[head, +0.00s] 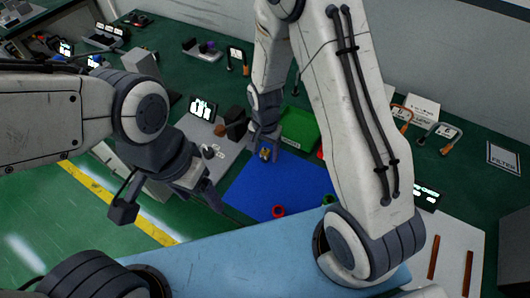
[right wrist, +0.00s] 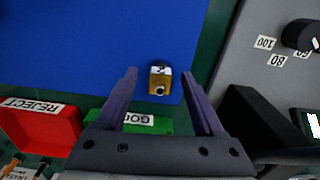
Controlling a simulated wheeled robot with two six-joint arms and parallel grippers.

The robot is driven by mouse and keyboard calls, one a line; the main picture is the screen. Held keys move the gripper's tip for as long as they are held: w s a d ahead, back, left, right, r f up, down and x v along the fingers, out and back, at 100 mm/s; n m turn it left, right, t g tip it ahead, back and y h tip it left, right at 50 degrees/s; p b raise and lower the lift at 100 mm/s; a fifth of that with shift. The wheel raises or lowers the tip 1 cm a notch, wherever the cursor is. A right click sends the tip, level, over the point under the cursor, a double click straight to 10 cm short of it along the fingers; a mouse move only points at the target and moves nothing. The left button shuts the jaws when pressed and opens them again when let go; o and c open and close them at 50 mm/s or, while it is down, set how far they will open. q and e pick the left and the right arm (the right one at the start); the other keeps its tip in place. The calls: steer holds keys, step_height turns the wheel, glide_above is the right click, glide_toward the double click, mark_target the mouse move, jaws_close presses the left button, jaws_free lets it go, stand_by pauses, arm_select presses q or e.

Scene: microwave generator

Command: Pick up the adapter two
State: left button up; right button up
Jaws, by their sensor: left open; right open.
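A small brass-coloured adapter with a dark and white top (right wrist: 160,82) lies on the blue mat (right wrist: 75,45) near its edge. It also shows in the head view as a small gold piece (head: 265,155). I cannot tell from any label whether it is adapter two. My right gripper (right wrist: 160,76) is open, with the adapter between its spread fingertips in the right wrist view; no contact shows. In the head view the right gripper (head: 264,146) is over the mat's far left corner. My left gripper (head: 167,206) is open and empty, left of the mat.
A green GOOD bin (head: 300,128) and a red REJECT bin (right wrist: 40,128) stand beside the mat. A grey panel with a dial (right wrist: 300,35) is close by. A red ring (head: 278,211) and a green ring (head: 328,199) lie at the mat's near side.

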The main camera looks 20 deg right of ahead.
steer(key=shift+f, duration=0.55)
jaws_close()
steer(key=shift+r, duration=0.15)
